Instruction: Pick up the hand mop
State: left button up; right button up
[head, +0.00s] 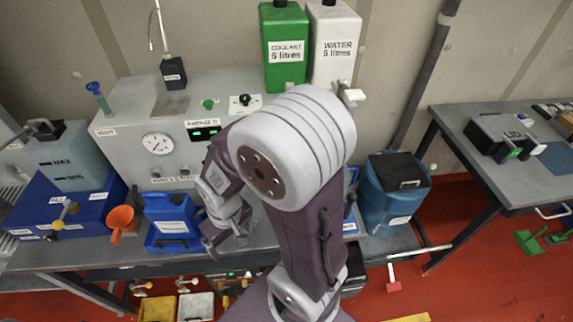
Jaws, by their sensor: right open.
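I cannot pick out a hand mop with certainty. Two green tools, one like a dustpan (529,242) and one like a brush (560,237), lie on the red floor at the far right. A small red piece on a pale stem (393,286) shows below the bench's right end; I cannot tell what it is. My right gripper (226,240) is open and empty, pointing down over the bench front, just right of a blue jug-like container (171,215). It is far from the green tools. My right arm hides the middle of the bench. My left gripper is out of view.
The bench holds a grey gauge unit (160,120), an orange funnel (121,220), a green coolant can (285,50) and a white water can (333,45). A blue drum (393,205) stands at its right end. A grey table (480,140) is at right. Red floor between is mostly clear.

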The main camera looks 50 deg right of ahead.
aim_at(350, 226)
jog(key=z, duration=0.45)
jog(key=l+z, duration=0.1)
jog(key=z, duration=0.85)
jog(key=l+z, duration=0.1)
jog(key=z, duration=0.4)
jog(key=l+z, duration=0.1)
jog(key=z, duration=0.35)
